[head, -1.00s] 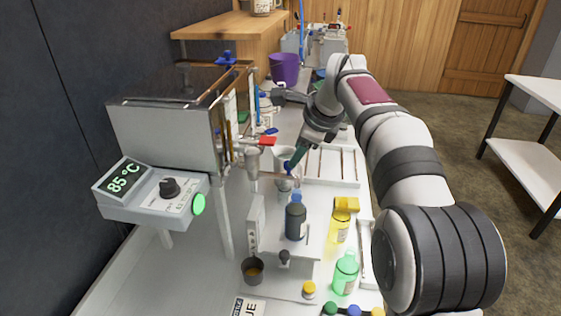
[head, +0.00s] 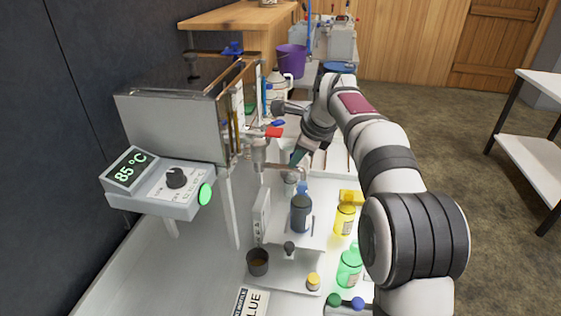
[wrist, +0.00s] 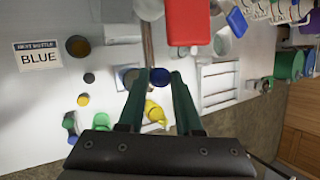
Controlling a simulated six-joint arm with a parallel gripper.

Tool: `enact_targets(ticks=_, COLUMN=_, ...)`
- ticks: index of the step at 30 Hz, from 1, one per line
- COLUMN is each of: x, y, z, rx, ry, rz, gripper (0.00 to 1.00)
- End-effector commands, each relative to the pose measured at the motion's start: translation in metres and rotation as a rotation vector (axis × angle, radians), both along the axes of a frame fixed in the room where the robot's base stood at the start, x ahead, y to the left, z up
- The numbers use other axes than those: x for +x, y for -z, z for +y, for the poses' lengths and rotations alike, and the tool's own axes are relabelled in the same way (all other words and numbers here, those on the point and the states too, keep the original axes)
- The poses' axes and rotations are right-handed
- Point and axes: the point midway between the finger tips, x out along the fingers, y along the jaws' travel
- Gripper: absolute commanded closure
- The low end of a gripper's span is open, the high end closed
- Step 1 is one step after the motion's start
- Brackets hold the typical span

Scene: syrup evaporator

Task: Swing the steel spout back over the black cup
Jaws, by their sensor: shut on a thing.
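The steel spout (head: 280,167) runs to the right from the steel valve under the pan in the head view. In the wrist view the spout (wrist: 147,42) is a narrow tube reaching toward my fingertips. My gripper (head: 295,162) is at its outer end. In the wrist view my gripper (wrist: 160,76) has its green fingers on either side of a round blue knob (wrist: 161,79), shut on it. The black cup (head: 258,262) stands upright nearer the camera, away from the spout's end, with brown inside. It also shows at upper left in the wrist view (wrist: 78,46).
A dark blue bottle (head: 301,213) stands close below the spout's end. Yellow (head: 345,219) and green (head: 349,266) bottles stand to the right. A red handle (head: 273,132) sits above the spout. The control box (head: 165,190) is at left. A BLUE card (head: 252,302) lies in front.

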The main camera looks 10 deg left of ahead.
Motion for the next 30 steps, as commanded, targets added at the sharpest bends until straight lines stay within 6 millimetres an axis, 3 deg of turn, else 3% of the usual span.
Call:
enact_targets(ticks=8, x=-0.001, y=-0.001, z=0.0, rx=0.0, ry=0.0, rz=-0.001, gripper=1.0)
enact_targets(ticks=18, x=-0.021, y=-0.001, z=0.003, rx=0.001, ry=0.0, rz=0.0, gripper=1.0)
enact_targets(ticks=30, x=-0.027, y=0.0, z=0.005, rx=0.0, ry=-0.001, rz=0.001, gripper=1.0)
